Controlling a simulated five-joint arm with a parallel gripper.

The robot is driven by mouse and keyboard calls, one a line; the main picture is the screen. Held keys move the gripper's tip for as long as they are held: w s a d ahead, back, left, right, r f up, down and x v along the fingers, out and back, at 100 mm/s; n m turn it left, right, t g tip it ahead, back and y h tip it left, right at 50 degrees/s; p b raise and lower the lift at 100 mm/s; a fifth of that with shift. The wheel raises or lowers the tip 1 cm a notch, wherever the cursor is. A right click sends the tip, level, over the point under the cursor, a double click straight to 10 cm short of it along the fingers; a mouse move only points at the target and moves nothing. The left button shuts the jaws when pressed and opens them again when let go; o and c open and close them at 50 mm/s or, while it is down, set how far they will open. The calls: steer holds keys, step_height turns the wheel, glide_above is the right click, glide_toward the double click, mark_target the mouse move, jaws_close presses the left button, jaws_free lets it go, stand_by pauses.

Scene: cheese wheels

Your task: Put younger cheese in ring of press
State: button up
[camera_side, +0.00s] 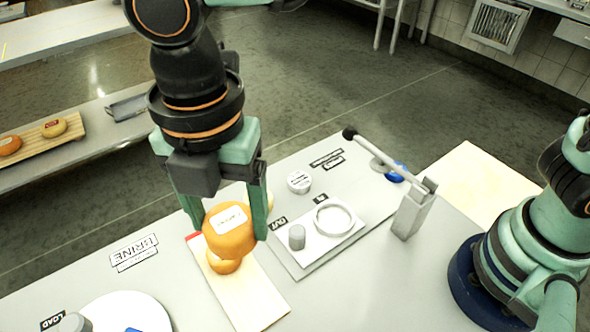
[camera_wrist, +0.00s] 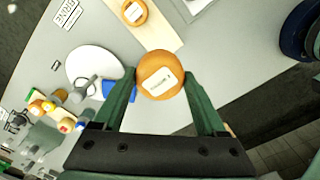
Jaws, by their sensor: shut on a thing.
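My gripper (camera_side: 228,222) is shut on an orange cheese wheel (camera_side: 229,238) with a white label, holding it above the pale board. The held wheel also shows between the fingers in the wrist view (camera_wrist: 160,80). Its label is too small to read, so I cannot tell its age. Another orange wheel (camera_side: 223,264) shows below it, partly hidden. A labelled orange wheel sits on the board in the wrist view (camera_wrist: 134,14). The press ring (camera_side: 320,229) is pale and empty, lying on a white plate to the right of my gripper.
A grey cylinder (camera_side: 297,237) stands left of the ring. A white labelled disc (camera_side: 299,182) lies behind. A white round plate (camera_side: 130,312) is at front left.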

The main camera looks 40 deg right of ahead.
steer(key=w+d+r, duration=0.2)
steer(key=w+d, duration=0.2)
steer(key=d, duration=0.5)
glide_above(333, 221)
step_height(333, 221, down, 15)
steer(key=shift+d+f, duration=0.1)
steer(key=shift+f, duration=2.5)
steer(key=o, duration=1.4)
steer(key=shift+f, duration=0.1)
step_height(333, 221, up, 12)
steer(key=d+r+m+t, duration=0.2)
steer(key=d+r+m, duration=0.3)
steer(key=m, duration=0.8)
steer(key=d+r+m+t, duration=0.3)
steer(key=d+m, duration=0.7)
steer(key=m, duration=0.4)
steer(key=shift+w+r+t, duration=0.25)
steer(key=shift+r+t, duration=0.05)
steer(key=shift+r, duration=0.55)
